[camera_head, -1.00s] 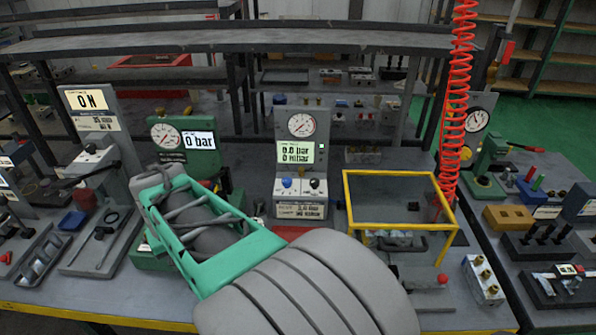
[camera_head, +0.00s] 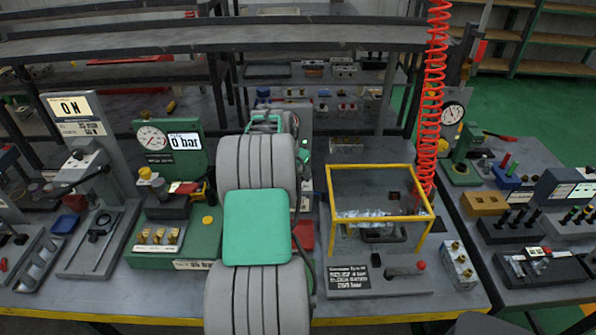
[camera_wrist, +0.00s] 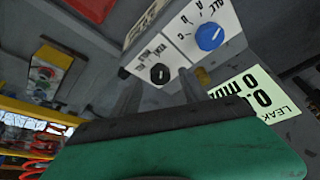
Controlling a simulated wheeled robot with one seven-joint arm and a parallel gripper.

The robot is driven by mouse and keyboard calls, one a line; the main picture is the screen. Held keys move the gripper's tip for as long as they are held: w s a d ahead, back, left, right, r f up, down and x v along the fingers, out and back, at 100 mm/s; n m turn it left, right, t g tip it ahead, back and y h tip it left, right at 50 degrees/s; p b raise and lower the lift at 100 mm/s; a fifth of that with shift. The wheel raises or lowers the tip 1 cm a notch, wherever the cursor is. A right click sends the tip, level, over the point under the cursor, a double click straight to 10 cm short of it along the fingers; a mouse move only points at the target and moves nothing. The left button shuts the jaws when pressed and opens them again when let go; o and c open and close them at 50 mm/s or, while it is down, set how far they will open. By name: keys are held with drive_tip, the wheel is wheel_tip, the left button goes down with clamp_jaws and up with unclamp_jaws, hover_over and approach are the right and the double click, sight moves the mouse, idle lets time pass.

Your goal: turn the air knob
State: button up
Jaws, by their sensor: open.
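In the wrist view a light panel carries a black knob (camera_wrist: 160,73) and a blue knob (camera_wrist: 209,36) with a printed scale. The lettering is too blurred to tell which is the air knob. My gripper (camera_wrist: 158,80) is open, its two grey fingers pointing at the panel with the black knob seen between them. I cannot tell whether they touch it. The blue knob is to the right, outside the fingers. A lit leak display (camera_wrist: 258,98) is at the right. In the head view my arm hides the knobs and my gripper.
A yellow frame box (camera_head: 372,167) stands right of my arm, with a red coiled hose (camera_head: 431,100) behind it. A green gauge station (camera_head: 170,150) reading 0 bar is at the left. The shelf (camera_head: 180,42) crosses behind. Part of the bench front is clear.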

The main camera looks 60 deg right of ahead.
drive_tip(key=shift+d+f, duration=0.2)
drive_tip(key=shift+f, duration=0.35)
clamp_jaws()
